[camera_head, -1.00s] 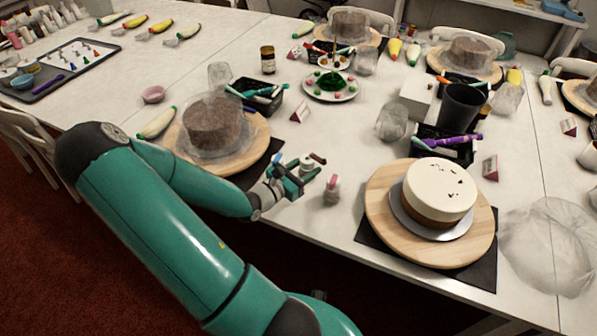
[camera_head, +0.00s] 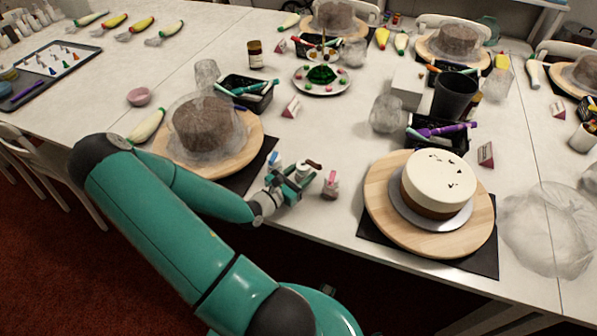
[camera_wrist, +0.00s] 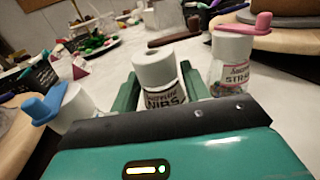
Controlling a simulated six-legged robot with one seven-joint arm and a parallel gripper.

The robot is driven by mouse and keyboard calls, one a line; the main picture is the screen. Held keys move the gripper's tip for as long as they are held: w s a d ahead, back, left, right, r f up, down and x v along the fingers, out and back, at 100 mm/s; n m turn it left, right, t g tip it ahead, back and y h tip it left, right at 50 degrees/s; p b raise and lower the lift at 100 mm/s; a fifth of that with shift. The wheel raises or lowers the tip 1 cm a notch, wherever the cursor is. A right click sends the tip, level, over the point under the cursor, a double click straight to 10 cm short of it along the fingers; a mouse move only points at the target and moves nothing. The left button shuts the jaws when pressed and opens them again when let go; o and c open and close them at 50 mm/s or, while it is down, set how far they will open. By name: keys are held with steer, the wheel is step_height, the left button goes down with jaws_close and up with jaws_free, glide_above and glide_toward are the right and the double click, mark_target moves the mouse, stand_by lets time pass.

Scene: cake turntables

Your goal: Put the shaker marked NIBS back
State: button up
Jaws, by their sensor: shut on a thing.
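The NIBS shaker (camera_wrist: 163,98) is a white cylinder with a dark-lettered label, upright between the fingers of my gripper (camera_wrist: 160,92) in the wrist view. My gripper (camera_head: 298,178) is shut on it near the table's front edge in the head view. I cannot tell whether its base touches the table. A brown bar (camera_wrist: 174,40) shows just behind its top; whether it belongs to this shaker is unclear. A pink-handled shaker labelled "STRA…" (camera_wrist: 230,62) stands close to the right, also in the head view (camera_head: 330,187). A blue-handled shaker (camera_wrist: 62,105) is to the left.
A cream-topped cake (camera_head: 438,182) on a wooden turntable (camera_head: 385,225) stands right of my gripper. A plastic-covered cake (camera_head: 205,128) on another turntable (camera_head: 250,140) is to the left. A black tool tray (camera_head: 458,145) stands behind. Clear tabletop (camera_head: 330,130) lies beyond my gripper.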

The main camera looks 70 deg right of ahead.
steer(key=shift+w+f, duration=0.1)
steer(key=shift+w, duration=0.05)
steer(key=shift+f, duration=0.1)
steer(key=o, duration=1.1)
steer(key=shift+a, duration=0.1)
steer(key=v, duration=1.1)
steer(key=shift+w+a, duration=0.1)
steer(key=shift+a, duration=0.3)
